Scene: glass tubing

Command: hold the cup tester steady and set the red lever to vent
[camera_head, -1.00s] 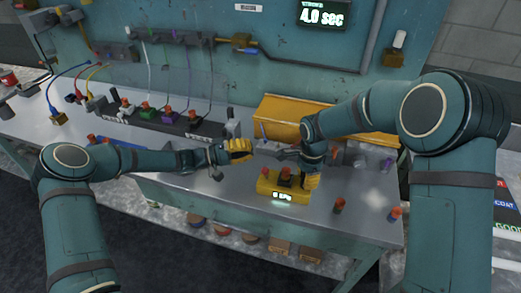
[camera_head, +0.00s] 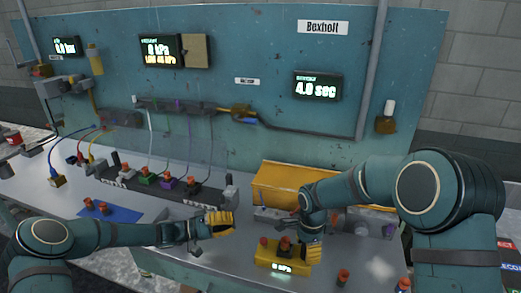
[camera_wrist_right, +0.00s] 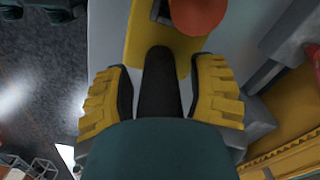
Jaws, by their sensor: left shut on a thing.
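The cup tester (camera_head: 283,269) is a yellow block with a lit kPa readout, standing on the bench in the head view. An orange-red knob (camera_head: 285,243) rises from its dark middle. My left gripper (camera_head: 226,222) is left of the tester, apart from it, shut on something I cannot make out. My right gripper (camera_head: 312,250) is at the tester's right end, pointing down. In the right wrist view its yellow fingers (camera_wrist_right: 160,95) stand apart, with a dark bar between them and a red round top (camera_wrist_right: 198,12) ahead. I cannot clearly make out the red lever.
A yellow bin (camera_head: 290,185) stands behind the tester, with grey fixtures at its front. Several colored blocks on a dark strip (camera_head: 165,190) are at the left. A blue mat (camera_head: 120,215) lies nearer. Orange-topped pieces (camera_head: 342,278) stand right of the tester.

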